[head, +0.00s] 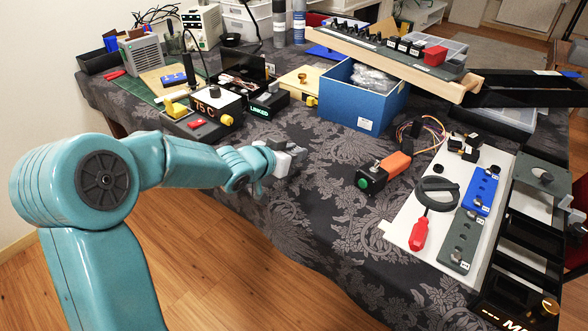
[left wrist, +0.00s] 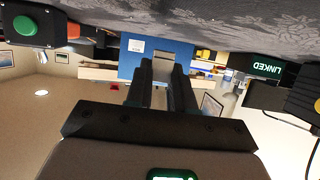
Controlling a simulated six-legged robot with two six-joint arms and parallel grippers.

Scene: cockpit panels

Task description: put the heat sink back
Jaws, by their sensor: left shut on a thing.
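My left gripper (head: 290,154) reaches in from the left over the near part of the dark patterned table. Its two dark fingers also show in the left wrist view (left wrist: 163,72). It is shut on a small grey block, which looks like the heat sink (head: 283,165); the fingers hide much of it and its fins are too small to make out. A black box reading "75 C" (head: 217,105) with a yellow knob stands behind and left of the gripper. My right gripper is not in view.
A "LINKED" box (head: 268,104) and a blue bin (head: 360,100) stand behind the gripper. The cloth around the gripper is clear.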

